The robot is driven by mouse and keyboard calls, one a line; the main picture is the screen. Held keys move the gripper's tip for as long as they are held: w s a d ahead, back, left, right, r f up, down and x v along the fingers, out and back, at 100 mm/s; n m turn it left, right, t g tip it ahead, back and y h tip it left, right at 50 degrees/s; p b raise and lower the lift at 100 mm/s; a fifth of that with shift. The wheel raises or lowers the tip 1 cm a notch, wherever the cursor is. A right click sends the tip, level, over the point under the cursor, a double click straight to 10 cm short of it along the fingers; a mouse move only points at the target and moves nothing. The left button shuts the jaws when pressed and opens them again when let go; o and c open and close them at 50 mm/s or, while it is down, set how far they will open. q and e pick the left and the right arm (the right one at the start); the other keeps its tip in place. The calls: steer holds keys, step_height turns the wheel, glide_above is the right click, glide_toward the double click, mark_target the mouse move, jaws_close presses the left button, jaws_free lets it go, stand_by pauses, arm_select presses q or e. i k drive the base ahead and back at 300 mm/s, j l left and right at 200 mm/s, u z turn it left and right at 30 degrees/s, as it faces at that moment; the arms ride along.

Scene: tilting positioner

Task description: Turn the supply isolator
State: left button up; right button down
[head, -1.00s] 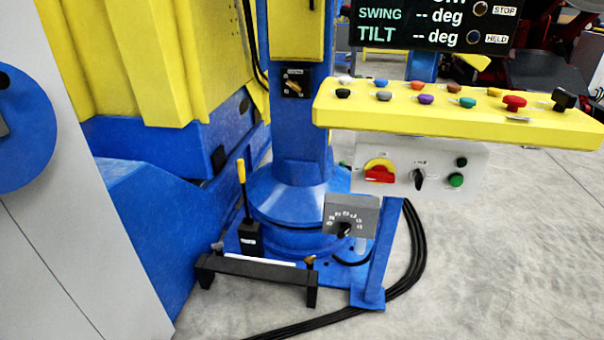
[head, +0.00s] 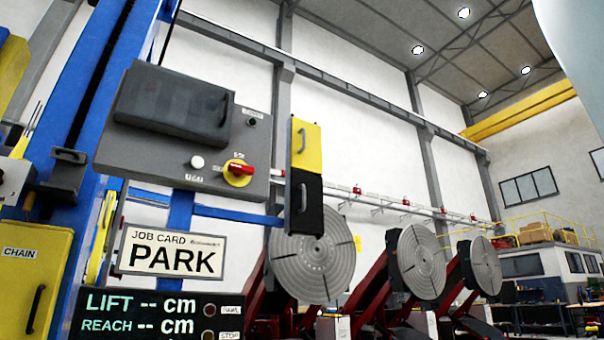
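A rotary switch with a red handle on a yellow disc (head: 240,170) is on the right part of a grey control box (head: 150,150), in the upper left of the head view. It looks like an isolator, but its small labels are too blurred to read. The red handle lies roughly level across the disc. A white round button (head: 197,161) is to its left and a dark knob (head: 252,121) is above it. Neither of my grippers is in view.
A yellow and black box with handles (head: 304,170) hangs right of the panel. Below are a card reading PARK (head: 172,252) and a display (head: 150,315) showing dashes for LIFT and REACH. A yellow CHAIN box (head: 35,285) is at left. Large round grey discs (head: 312,265) stand behind.

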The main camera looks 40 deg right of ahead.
mark_target(238, 169)
steer(key=z, duration=1)
steer(key=i+j+u, duration=0.2)
steer(key=i+j, duration=0.2)
steer(key=j, duration=0.15)
